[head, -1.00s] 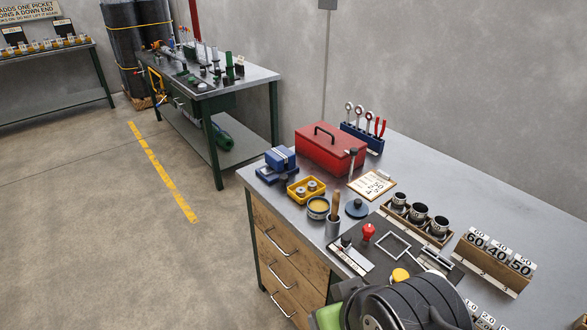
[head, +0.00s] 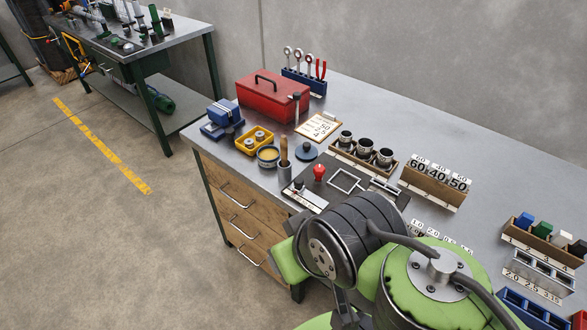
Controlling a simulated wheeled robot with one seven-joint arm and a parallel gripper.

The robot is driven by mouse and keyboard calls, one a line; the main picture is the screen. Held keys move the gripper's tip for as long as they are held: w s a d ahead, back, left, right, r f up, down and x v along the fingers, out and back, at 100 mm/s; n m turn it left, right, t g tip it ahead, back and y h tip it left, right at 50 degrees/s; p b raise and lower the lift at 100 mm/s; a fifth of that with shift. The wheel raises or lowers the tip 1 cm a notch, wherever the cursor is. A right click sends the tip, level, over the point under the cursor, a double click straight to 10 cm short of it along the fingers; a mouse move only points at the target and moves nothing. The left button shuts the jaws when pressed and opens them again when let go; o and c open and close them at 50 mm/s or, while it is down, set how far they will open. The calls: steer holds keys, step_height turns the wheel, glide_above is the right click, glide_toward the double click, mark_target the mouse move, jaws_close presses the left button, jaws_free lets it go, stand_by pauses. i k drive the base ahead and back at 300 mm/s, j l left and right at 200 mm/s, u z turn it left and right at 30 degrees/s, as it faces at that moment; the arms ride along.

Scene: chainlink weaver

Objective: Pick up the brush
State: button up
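A wooden handle (head: 284,150), which looks like the brush, stands upright in a small grey cup (head: 284,174) near the front left edge of the metal workbench (head: 367,119). Its lower end is hidden inside the cup. An open tin with yellowish contents (head: 268,157) is just left of it, and a dark blue round lidded item (head: 307,151) is to its right. My arm fills the lower right of the head view, in front of the bench. My gripper does not show.
A red toolbox (head: 270,103) and a yellow tray (head: 248,147) stand behind and left of the cup. A dark mat with a red knob (head: 319,172) lies to its right. Number blocks (head: 437,176) stand farther right. Open floor (head: 100,230) lies left of the bench.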

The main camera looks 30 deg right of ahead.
mark_target(284, 141)
steer(key=i+j+z, duration=0.25)
steer(key=i+j, duration=0.15)
steer(key=i+j+z, duration=0.25)
steer(key=i+j, duration=0.15)
steer(key=i+j+z, duration=0.2)
steer(key=j, duration=0.45)
steer(key=i+l, duration=0.05)
steer(key=i, duration=0.05)
